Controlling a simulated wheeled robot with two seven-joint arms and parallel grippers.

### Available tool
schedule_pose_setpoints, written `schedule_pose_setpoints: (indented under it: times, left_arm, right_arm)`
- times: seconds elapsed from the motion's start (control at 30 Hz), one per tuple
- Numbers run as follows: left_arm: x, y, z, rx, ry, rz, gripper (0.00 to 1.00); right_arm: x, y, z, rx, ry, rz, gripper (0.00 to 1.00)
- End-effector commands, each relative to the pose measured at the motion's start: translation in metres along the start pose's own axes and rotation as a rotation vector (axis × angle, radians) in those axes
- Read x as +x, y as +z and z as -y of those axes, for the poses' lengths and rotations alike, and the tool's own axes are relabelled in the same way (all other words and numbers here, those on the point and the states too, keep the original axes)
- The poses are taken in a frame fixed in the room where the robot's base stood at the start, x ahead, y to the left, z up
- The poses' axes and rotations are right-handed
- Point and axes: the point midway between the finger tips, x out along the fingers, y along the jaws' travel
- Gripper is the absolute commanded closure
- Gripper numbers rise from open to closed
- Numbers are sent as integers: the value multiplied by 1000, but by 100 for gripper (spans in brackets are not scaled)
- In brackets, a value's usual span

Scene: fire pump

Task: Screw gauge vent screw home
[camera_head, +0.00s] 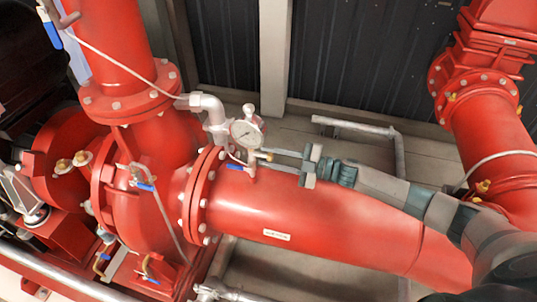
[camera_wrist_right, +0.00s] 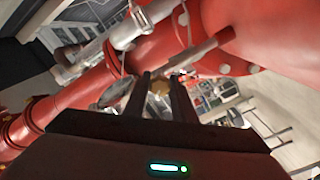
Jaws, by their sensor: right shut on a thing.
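The pressure gauge (camera_head: 246,134), with a round white dial, stands on a short fitting above the big red pipe. A small brass vent screw (camera_head: 262,155) shows beside the gauge's stem, just below and right of the dial. My right gripper (camera_head: 273,158) reaches in from the right, its two thin fingers at the brass screw. In the right wrist view, the fingers (camera_wrist_right: 161,88) are shut on the brass screw (camera_wrist_right: 160,87), and the gauge (camera_wrist_right: 117,92) is seen nearly edge-on to their left. How far the screw is seated is hidden. My left gripper is not in view.
The red pipe (camera_head: 320,225) runs close under my right arm. A grey elbow pipe (camera_head: 212,110) rises behind the gauge. A bolted flange (camera_head: 199,195) and a blue-handled valve (camera_head: 235,167) are close by. A grey rail frame (camera_head: 353,125) stands behind.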

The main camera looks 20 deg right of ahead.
Motion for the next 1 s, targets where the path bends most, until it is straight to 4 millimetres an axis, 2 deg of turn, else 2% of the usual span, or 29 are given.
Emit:
schedule_pose_setpoints:
  times: [0.03,0.53,0.73,1.0]
  left_arm:
    - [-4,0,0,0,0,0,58]
    - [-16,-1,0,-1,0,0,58]
    - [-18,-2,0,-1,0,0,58]
    - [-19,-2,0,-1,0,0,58]
  right_arm:
    - [2,-6,1,47,-4,-12,99]
    - [2,-5,-1,485,-4,-12,99]
    - [2,-5,-2,587,-3,-13,99]
    - [3,-5,-2,638,-3,-13,99]
